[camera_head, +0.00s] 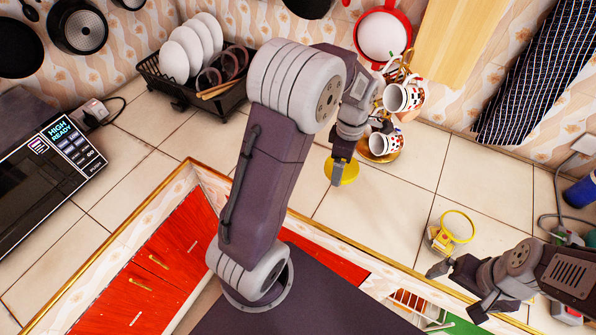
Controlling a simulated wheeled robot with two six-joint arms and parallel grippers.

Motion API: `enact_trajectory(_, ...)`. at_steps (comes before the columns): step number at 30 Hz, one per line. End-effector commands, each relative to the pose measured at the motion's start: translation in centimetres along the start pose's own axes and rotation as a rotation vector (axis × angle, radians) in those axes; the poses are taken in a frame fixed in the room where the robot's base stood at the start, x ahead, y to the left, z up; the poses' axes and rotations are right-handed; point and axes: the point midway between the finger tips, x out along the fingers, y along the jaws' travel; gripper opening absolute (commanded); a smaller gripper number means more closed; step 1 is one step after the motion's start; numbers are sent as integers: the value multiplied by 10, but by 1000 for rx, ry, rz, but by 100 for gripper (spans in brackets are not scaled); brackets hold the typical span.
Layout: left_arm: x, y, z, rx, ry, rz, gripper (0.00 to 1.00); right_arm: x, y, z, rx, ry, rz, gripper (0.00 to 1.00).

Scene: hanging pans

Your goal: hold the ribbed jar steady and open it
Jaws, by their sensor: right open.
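The jar (446,241) stands on the tiled counter at the right, with a yellow ring-shaped rim at its top. Its mouth looks uncovered; its ribs are too small to make out. A round yellow lid (349,175) is apart from the jar, to its upper left. My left gripper (340,172) points down at the lid and appears shut on it; one finger hides part of the lid. Whether the lid touches the counter is unclear. My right gripper (456,289) is open and empty, just below the jar in the picture and apart from it.
Patterned mugs (398,98) hang on a gold stand behind my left gripper. A black dish rack (185,92) with white plates stands at the back left. A microwave (45,165) is at far left, a blue container (581,192) at far right. Counter between lid and jar is clear.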

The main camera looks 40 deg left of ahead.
Motion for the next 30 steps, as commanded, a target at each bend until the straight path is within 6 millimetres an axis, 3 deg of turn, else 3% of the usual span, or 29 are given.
enact_trajectory(1,9,10,0,-89,-1,3,38,16,0,2,0,0,0,100)
enact_trajectory(4,13,26,-2,-196,0,0,38,30,1,3,0,0,0,100)
enact_trajectory(12,15,30,-8,-211,0,-4,38,31,1,3,0,0,0,100)
enact_trajectory(24,73,38,-105,-213,0,-5,38,25,0,3,0,0,0,100)
enact_trajectory(30,84,40,-120,-208,0,-3,38,24,0,2,0,0,0,100)
